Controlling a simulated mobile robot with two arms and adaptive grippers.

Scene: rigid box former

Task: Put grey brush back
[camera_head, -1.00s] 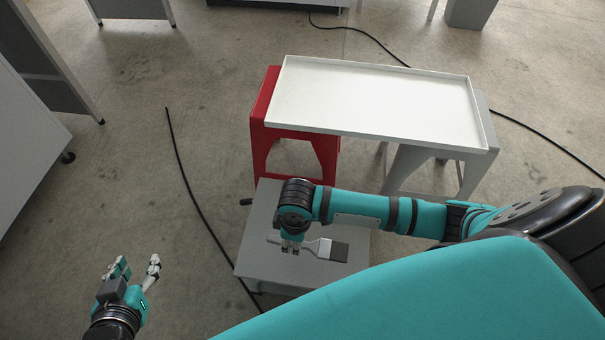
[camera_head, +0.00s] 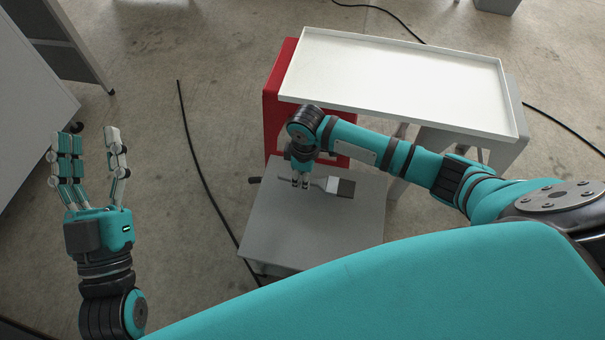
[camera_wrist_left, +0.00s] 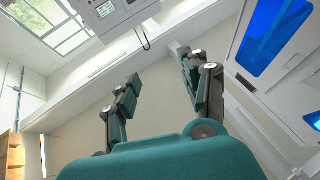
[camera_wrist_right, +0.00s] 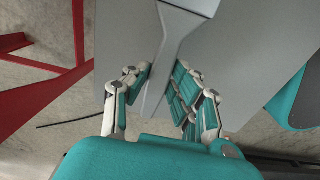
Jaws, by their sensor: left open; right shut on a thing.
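The grey brush (camera_head: 333,185) has a light ferrule and handle and dark grey bristles pointing right. My right gripper (camera_head: 300,185) is shut on its handle over the grey table top (camera_head: 310,230), near the edge facing the white tray (camera_head: 400,80). The right wrist view shows the brush handle (camera_wrist_right: 172,48) between the fingers. I cannot tell whether the brush touches the table top or hangs just above it. My left gripper (camera_head: 92,135) is open and empty, raised over the floor left of the table, fingers pointing up.
The empty white tray rests on a red stand (camera_head: 279,110) and a grey stand (camera_head: 518,125), beyond the grey table. A small dark handle-like piece (camera_head: 255,180) juts out at the table's left edge. Black cables (camera_head: 190,145) lie on the floor.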

